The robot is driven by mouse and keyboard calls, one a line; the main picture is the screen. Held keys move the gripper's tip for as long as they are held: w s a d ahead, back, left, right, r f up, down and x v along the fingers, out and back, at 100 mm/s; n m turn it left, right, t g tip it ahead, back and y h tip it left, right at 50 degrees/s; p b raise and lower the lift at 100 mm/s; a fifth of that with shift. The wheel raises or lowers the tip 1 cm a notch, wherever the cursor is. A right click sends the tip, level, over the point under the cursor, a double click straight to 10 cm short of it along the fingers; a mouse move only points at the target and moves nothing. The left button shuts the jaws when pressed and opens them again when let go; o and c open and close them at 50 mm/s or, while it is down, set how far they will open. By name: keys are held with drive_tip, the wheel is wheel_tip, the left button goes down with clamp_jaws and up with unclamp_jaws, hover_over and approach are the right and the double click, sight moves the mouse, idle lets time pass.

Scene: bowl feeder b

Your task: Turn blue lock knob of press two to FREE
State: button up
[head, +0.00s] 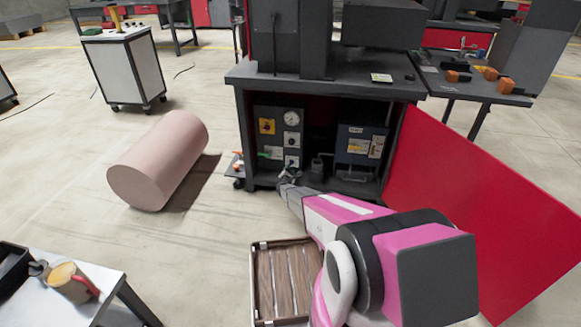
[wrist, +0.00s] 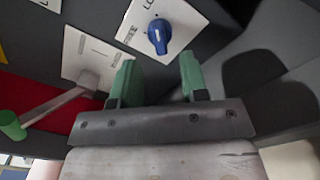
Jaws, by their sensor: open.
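In the wrist view the blue knob (wrist: 166,36) sits on a white square plate (wrist: 185,18) on a dark panel. The plate has small dark lettering at its top and left, too small to read surely.
A lever with a green end (wrist: 12,126) and a second white plate (wrist: 85,58) lie left of my fingers. The red cabinet door (head: 470,205) stands open at right. A slatted crate (head: 254,285) and a pink cylinder (head: 160,160) lie on the floor.

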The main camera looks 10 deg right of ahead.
sight(291, 163)
drive_tip(key=x, duration=0.5)
drive_tip(key=shift+s, duration=0.1)
drive_tip(key=shift+d, duration=0.1)
drive_tip(key=c, duration=0.6)
